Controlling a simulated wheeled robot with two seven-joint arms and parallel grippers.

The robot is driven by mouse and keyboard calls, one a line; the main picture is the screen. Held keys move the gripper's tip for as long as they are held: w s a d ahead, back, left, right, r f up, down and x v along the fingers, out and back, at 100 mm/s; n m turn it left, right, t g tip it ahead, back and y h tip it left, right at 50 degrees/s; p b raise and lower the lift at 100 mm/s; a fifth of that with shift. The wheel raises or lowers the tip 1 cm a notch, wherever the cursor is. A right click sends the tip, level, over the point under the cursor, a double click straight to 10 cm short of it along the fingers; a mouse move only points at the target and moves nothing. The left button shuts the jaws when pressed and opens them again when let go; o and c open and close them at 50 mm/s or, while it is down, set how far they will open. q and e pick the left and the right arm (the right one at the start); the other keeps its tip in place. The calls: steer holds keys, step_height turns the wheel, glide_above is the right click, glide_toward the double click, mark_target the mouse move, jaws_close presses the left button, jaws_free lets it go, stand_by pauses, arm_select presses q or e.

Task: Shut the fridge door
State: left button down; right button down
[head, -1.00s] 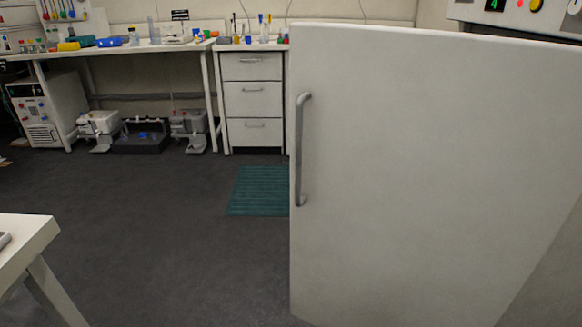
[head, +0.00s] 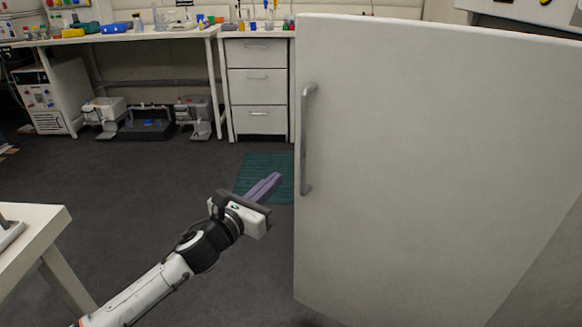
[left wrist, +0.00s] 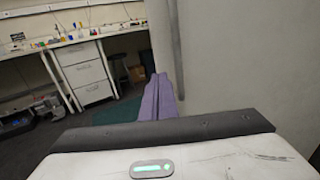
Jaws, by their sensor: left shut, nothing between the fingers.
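The white fridge door (head: 430,170) fills the right half of the head view and stands open. Its grey vertical handle (head: 308,140) is near the door's left edge. My left gripper (head: 268,184) is shut and empty, just left of the door and near the handle's lower end, with a small gap in the picture. In the left wrist view, the purple fingers (left wrist: 160,97) lie together, with the door face (left wrist: 235,65) to their right and the handle (left wrist: 175,50) above them. My right gripper is not in view.
A white table corner (head: 35,235) is at the lower left. A long bench (head: 120,38) with lab items and a white drawer unit (head: 258,90) stand at the back. A green mat (head: 262,165) lies on the dark floor. The floor between is clear.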

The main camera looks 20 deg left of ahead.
mark_target(298, 158)
arm_select(q)
steer(key=b+x, duration=0.3)
steer(key=x, duration=0.5)
steer(key=shift+f, duration=0.15)
steer(key=shift+w+d, duration=0.1)
steer(key=shift+w, duration=0.45)
steer(key=shift+w, duration=0.1)
